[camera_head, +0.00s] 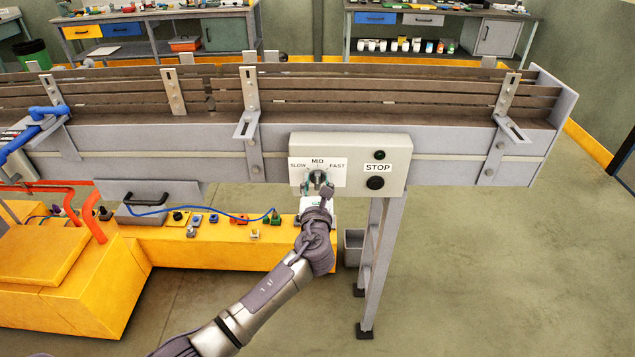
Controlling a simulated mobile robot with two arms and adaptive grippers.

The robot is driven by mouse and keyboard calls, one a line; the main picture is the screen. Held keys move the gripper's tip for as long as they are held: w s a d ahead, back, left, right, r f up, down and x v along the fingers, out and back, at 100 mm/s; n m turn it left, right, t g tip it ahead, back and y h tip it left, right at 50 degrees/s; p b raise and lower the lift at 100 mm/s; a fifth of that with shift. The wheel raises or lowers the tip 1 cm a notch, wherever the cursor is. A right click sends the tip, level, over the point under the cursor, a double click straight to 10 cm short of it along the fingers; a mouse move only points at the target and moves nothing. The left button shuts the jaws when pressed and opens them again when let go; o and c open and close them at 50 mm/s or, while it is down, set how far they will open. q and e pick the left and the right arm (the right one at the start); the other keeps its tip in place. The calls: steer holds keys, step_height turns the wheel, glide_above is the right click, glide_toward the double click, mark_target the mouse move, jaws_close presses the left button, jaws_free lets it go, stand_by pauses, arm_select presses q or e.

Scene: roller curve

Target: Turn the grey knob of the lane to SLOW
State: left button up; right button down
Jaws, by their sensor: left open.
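The control box (393,150) is fixed to the near side of the lane. Its white label (341,164) reads SLOW on the left, MID at the top and FAST on the right. The grey knob (318,177) sits under MID and is partly covered by my gripper. It seems to point up toward MID, but its exact angle is hard to tell. My left gripper (317,188) is open at the knob, with fingers around its lower part. Whether they touch it cannot be told. My right gripper is out of view.
The conveyor lane (400,110) runs across the view. A yellow base (200,245) with a blue cable lies below left. Floor at right is clear.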

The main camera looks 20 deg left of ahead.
arm_select(q)
steer(key=c, duration=0.3)
jaws_close()
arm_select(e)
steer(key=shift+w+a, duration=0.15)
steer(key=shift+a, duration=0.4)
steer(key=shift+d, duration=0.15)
arm_select(q)
steer(key=shift+f+n, duration=0.1)
steer(key=shift+n, duration=0.2)
steer(key=shift+a+n+b, duration=0.15)
steer(key=shift+n+b, duration=0.45)
steer(key=shift+n, duration=0.3)
steer(key=n+b, duration=0.1)
steer(key=n, duration=0.2)
steer(key=n+b, duration=0.1)
steer(key=n, duration=0.1)
steer(key=shift+s+a+f+n+b, duration=0.1)
steer(key=shift+a+f+n+b, duration=0.05)
steer(key=shift+a+n+b, duration=0.15)
steer(key=shift+n, duration=0.5)
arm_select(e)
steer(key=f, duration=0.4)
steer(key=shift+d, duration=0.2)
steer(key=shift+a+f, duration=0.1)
